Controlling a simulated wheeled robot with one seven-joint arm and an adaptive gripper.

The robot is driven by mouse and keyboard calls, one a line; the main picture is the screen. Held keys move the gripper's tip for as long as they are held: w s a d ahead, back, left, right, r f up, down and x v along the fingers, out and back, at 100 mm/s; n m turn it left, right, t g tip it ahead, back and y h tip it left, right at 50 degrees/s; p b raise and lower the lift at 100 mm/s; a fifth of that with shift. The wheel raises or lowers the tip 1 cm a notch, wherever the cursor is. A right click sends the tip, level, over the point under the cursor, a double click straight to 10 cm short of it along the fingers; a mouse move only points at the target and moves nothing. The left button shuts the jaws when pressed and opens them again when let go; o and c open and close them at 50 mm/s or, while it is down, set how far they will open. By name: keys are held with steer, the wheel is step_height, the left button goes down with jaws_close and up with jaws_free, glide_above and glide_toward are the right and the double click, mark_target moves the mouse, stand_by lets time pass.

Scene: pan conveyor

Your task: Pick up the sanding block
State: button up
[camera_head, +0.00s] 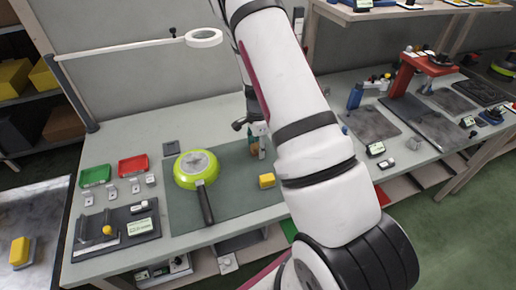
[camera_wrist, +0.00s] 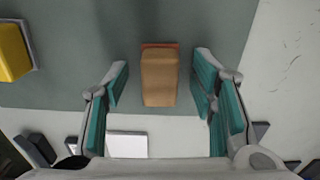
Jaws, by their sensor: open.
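The sanding block, a tan-brown block with a reddish edge, shows in the wrist view (camera_wrist: 160,78) on the grey-green mat. In the head view it is a small brown patch (camera_head: 254,149), mostly hidden by my gripper. My gripper (camera_wrist: 161,68) is open, with one teal-padded finger on each side of the block and a visible gap on both sides. In the head view my gripper (camera_head: 258,138) is over the mat, partly hidden behind my arm. I cannot tell how far the fingertips are above the mat.
A yellow block (camera_head: 267,180) lies on the mat (camera_head: 235,205) near the sanding block; it also shows in the wrist view (camera_wrist: 14,52). A green pan (camera_head: 196,168) lies to the left. Red (camera_head: 133,165) and green (camera_head: 95,176) trays stand farther left. The mat's front right is clear.

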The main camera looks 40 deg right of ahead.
mark_target(258, 145)
jaws_close()
step_height(258, 145, up, 10)
steer(key=shift+r+b, duration=0.1)
steer(key=shift+b, duration=0.45)
